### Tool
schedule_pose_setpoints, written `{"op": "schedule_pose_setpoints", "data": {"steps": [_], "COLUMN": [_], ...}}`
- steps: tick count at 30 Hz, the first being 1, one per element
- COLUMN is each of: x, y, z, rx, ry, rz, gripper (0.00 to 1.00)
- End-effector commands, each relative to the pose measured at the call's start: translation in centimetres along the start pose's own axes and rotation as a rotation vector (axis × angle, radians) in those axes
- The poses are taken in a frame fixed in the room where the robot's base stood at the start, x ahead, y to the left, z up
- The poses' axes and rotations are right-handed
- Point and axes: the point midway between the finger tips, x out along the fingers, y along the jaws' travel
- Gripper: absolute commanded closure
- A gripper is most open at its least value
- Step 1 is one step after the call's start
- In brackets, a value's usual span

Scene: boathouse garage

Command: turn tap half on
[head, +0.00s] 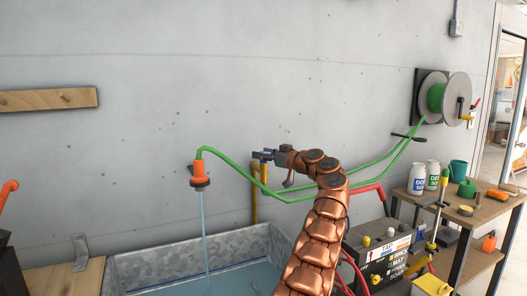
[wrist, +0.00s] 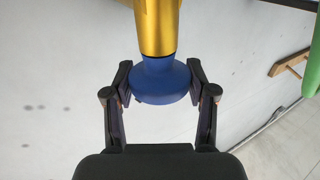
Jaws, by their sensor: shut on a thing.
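The tap's blue knob (wrist: 160,82) sits at the end of a brass-yellow body (wrist: 158,28) in the wrist view. My gripper (wrist: 160,90) is shut on the knob, with one finger at each side of it. In the head view the yellow tap pipe (head: 254,200) rises against the wall behind the trough, and my gripper (head: 265,156) is at its top. The knob is mostly hidden there. A green hose (head: 232,160) leads to an orange nozzle (head: 198,173), from which a thin pale stream of water (head: 203,235) runs down.
A galvanized trough (head: 150,267) holding water stands below the nozzle. A hose reel (head: 437,97) hangs on the right wall. A shelf (head: 481,215) with bottles and a dark battery box (head: 365,246) stand at the right. A wooden peg rail (head: 30,100) is at the left.

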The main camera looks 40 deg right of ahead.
Motion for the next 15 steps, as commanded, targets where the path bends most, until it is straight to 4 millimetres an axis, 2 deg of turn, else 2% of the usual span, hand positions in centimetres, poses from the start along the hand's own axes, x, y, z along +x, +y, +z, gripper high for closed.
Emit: {"op": "schedule_pose_setpoints", "data": {"steps": [14,15], "x": [0.00,0.01], "y": [-0.03,-0.03], "z": [-0.21,-0.21], "rx": [-0.001,-0.001], "ry": [0.004,0.004], "rz": [-0.006,-0.006], "gripper": [0.79,0.42]}}
